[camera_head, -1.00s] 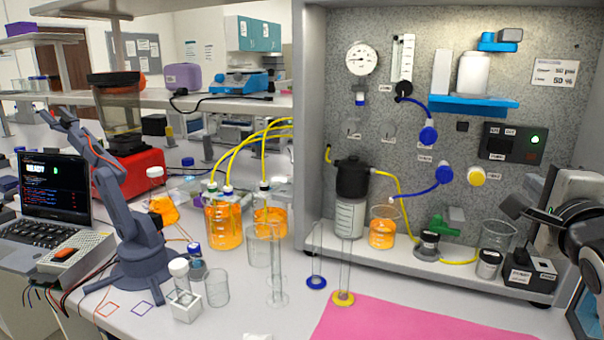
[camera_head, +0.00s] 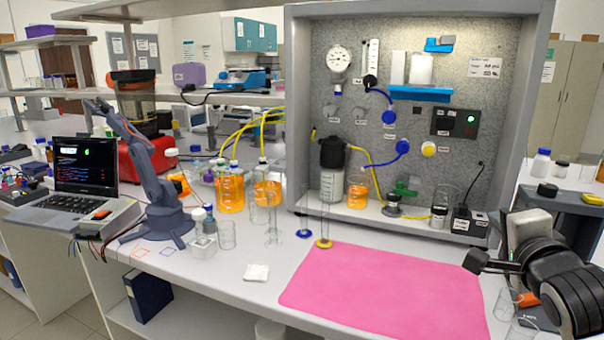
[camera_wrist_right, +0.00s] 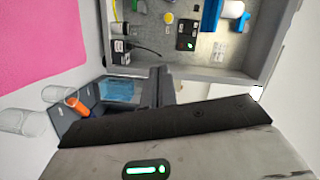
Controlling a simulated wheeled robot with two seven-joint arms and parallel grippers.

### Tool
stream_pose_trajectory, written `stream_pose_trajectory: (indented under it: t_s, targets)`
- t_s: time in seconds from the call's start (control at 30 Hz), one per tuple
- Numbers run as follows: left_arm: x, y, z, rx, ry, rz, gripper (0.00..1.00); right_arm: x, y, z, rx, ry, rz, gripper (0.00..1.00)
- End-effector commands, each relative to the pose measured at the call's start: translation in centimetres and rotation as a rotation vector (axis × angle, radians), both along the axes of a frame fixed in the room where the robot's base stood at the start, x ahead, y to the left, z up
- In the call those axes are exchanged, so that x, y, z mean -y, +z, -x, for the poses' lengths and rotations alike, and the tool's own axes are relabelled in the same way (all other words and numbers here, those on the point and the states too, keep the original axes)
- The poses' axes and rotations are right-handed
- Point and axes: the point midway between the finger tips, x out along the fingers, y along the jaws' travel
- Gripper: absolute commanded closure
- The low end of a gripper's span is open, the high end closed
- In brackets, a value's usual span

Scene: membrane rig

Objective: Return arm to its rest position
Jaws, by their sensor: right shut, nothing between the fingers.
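My right gripper (camera_head: 476,262) comes in from the right in the head view. Its dark fingers are shut and empty, pointing left above the bench, right of the pink mat (camera_head: 385,290) and in front of the membrane rig (camera_head: 545,100). In the right wrist view the gripper (camera_wrist_right: 160,88) has its fingers pointing up the picture toward the rig's lower edge. It touches nothing that I can see. My left gripper is not in view.
Clear glass beakers (camera_head: 502,304) stand below my right gripper, close to a dark device (camera_head: 570,200) on the right. A small grey desktop arm (camera_head: 155,190), a laptop (camera_head: 85,165) and glassware stand at the left. The mat is bare.

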Motion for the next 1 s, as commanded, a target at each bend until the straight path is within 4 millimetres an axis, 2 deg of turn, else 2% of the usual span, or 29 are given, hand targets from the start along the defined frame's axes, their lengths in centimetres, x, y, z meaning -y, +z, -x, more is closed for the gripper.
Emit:
stream_pose_trajectory:
  t_s: [0.03, 0.07, 0.27, 0.37, 0.5, 0.6, 0.7, 0.83, 0.9, 1.0]
  targets:
    - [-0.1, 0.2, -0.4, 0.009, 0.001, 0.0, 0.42, -0.5, -1.8, -0.1, -0.039, 0.02, 0.039, 1.0]
    - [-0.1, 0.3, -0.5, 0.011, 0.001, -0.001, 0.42, -0.9, -2.7, -0.1, -0.059, 0.034, 0.067, 1.0]
    - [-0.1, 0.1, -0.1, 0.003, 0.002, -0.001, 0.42, -3.6, -10.4, 0.4, -0.213, 0.153, 0.283, 1.0]
    - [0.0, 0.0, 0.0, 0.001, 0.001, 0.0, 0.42, -5.9, -15.8, 1.6, -0.307, 0.251, 0.429, 1.0]
    - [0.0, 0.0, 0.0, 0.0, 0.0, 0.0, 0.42, -10.0, -24.5, 5.5, -0.431, 0.441, 0.676, 1.0]
    - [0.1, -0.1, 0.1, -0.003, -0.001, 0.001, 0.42, -13.0, -29.9, 9.3, -0.486, 0.58, 0.843, 1.0]
    - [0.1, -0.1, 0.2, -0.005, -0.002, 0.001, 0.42, -15.9, -34.0, 13.4, -0.513, 0.709, 0.988, 1.0]
    - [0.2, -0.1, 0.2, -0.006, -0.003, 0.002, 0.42, -18.7, -37.3, 17.8, -0.518, 0.833, 1.127, 1.0]
    - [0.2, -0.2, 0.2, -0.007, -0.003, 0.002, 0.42, -19.7, -38.2, 19.3, -0.515, 0.874, 1.175, 1.0]
    - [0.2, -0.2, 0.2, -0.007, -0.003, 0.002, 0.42, -20.4, -38.8, 20.4, -0.51, 0.903, 1.213, 1.0]
